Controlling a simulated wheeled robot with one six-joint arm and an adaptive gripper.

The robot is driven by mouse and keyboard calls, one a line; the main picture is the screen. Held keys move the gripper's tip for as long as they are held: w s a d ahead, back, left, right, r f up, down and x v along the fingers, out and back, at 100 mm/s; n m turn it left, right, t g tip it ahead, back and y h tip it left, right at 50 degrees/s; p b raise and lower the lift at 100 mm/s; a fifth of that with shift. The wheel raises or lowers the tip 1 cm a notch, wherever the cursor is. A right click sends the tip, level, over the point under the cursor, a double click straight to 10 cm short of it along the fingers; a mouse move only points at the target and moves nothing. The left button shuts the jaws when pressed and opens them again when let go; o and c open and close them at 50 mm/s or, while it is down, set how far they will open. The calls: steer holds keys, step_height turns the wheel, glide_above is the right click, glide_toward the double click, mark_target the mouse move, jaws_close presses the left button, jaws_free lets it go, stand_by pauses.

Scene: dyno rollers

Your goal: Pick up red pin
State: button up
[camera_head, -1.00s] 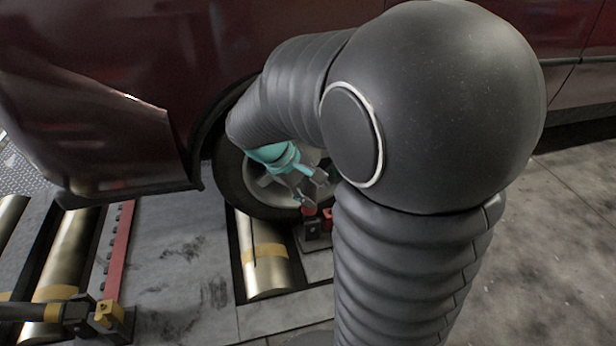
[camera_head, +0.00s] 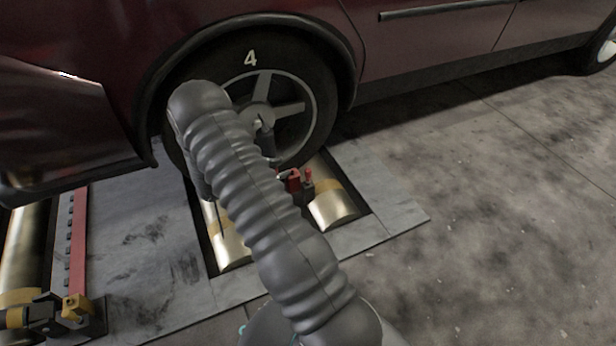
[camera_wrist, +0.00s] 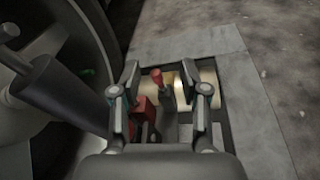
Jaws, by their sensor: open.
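The red pin (camera_head: 308,174) stands upright beside a red block (camera_head: 293,180) at the rollers in front of the car wheel. In the wrist view the red pin (camera_wrist: 156,78) shows its rounded head between the two fingers of my gripper (camera_wrist: 159,70), apart from both. The red block (camera_wrist: 146,108) lies just left of the pin and nearer to the palm, partly covered by the left finger. My gripper is open and empty. In the head view my arm hides most of it. How far the fingertips are from the pin is hard to tell.
The car wheel (camera_head: 300,95), marked 4, rises close behind the pin. Metal rollers (camera_head: 335,207) sit in a recess of the floor plate. A dark cylinder (camera_wrist: 60,95) stands left of my gripper. A red rail (camera_head: 77,240) lies left. Open concrete floor lies right.

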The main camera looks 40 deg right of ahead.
mark_target(307, 179)
step_height(307, 179, down, 16)
steer(key=n+t+h, duration=0.2)
steer(key=n+t, duration=0.2)
steer(key=n, duration=0.2)
steer(key=w+d, duration=0.1)
steer(key=d, duration=0.3)
steer(key=w+d, duration=0.1)
steer(key=d, duration=0.4)
steer(key=d+f, duration=0.1)
steer(key=d, duration=0.4)
steer(key=shift+w+d+b, duration=0.1)
steer(key=shift+w+b, duration=0.3)
jaws_close()
